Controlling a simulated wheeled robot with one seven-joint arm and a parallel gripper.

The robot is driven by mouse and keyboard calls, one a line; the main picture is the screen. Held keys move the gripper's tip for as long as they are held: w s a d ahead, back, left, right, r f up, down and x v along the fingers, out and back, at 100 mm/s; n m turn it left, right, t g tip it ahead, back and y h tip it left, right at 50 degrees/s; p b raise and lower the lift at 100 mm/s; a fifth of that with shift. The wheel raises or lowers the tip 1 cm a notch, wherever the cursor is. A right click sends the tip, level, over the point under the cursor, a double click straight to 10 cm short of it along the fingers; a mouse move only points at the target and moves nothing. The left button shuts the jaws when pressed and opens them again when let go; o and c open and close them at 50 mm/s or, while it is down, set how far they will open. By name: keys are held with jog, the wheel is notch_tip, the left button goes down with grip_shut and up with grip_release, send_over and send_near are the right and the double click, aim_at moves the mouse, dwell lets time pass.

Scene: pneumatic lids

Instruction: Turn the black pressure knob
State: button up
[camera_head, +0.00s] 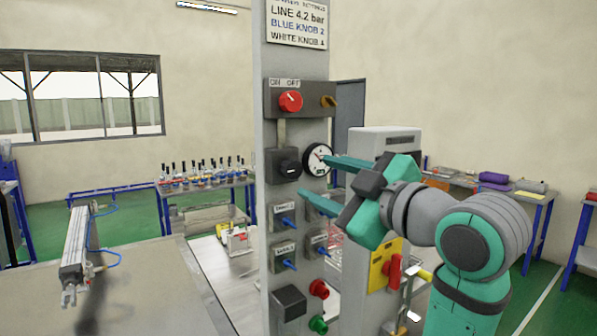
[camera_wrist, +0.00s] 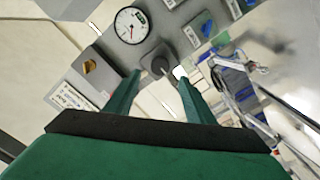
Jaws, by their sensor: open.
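The black pressure knob (camera_head: 290,167) sits on a dark grey block on the front of the grey column panel, left of a round white gauge (camera_head: 318,160). In the wrist view the black knob (camera_wrist: 159,67) shows ahead, between the two fingertips, with the gauge (camera_wrist: 131,25) up and to the left. My gripper (camera_head: 316,177) is open and empty, its two green fingers pointing toward the knob from the right. The fingers also show in the wrist view (camera_wrist: 158,76). The fingertips appear short of the knob; whether they touch its block I cannot tell.
A red ON/OFF knob (camera_head: 291,101) sits above. Several blue knobs (camera_head: 288,221) are below, with a red button (camera_head: 318,289) and a green button (camera_head: 318,324). A sign (camera_head: 297,22) tops the column.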

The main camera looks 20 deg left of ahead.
aim_at(295, 170)
jog(key=x, duration=0.8)
jog(key=shift+w, duration=0.1)
jog(key=shift+a, duration=0.2)
jog(key=shift+c, duration=0.3)
jog(key=shift+d, duration=0.1)
jog(key=c, duration=1)
